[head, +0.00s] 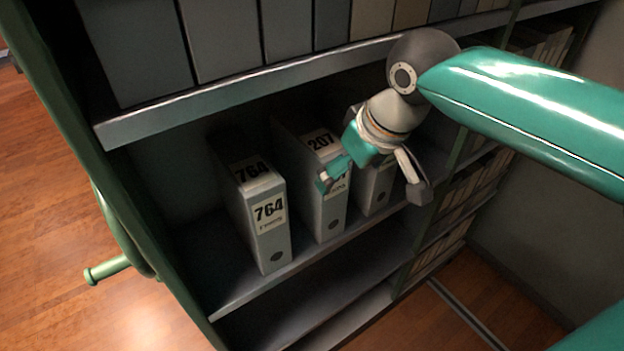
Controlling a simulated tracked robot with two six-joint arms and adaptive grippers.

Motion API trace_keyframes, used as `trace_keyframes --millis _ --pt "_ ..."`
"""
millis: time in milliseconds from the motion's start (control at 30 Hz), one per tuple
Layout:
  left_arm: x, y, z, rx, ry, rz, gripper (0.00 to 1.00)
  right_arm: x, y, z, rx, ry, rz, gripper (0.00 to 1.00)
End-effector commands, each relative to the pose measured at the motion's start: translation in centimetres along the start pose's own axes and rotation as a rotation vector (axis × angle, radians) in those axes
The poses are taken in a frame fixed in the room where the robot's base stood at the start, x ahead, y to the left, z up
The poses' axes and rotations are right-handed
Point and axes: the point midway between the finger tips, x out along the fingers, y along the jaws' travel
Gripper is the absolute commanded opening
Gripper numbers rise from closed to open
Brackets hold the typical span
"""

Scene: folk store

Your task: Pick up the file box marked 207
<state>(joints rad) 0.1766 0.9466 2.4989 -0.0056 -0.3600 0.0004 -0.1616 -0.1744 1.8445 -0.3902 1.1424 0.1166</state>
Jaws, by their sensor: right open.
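The file box marked 207 (329,212) stands upright on the middle shelf, its number showing on its top edge. My right gripper (371,189) is open in front of the shelf. One finger overlaps the front label of box 207 in the picture; the other is farther right, past the front of a third grey box (376,188). I cannot tell whether the finger touches box 207. The gripper hides part of both boxes. My left gripper is not in view.
A file box marked 764 (267,225) stands left of box 207, with a gap between. The shelf board above (240,88) carries a row of grey boxes. The green side frame (118,200) bounds the shelf at left. The lower shelf (300,305) looks empty.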

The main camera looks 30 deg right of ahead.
Motion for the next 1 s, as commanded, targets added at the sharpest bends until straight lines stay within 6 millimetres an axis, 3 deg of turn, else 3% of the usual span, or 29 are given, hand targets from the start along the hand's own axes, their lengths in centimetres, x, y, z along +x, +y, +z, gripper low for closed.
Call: trace_keyframes --millis 233,400,700,767,1000 --pt "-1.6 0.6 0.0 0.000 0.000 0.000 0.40 1.1 0.0 -3.4 -0.001 -0.003 0.000 0.98" --pt "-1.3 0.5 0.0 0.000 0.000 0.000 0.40 3.8 0.0 -3.0 0.000 -0.003 0.000 0.98" --pt "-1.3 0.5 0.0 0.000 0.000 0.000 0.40 4.3 0.0 -3.0 -0.001 0.000 0.000 0.98" --pt "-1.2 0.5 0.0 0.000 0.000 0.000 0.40 4.3 0.0 -3.0 -0.001 0.000 0.000 0.91" --pt "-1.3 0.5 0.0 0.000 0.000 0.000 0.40 4.3 0.0 -3.0 0.000 0.000 0.000 0.51"
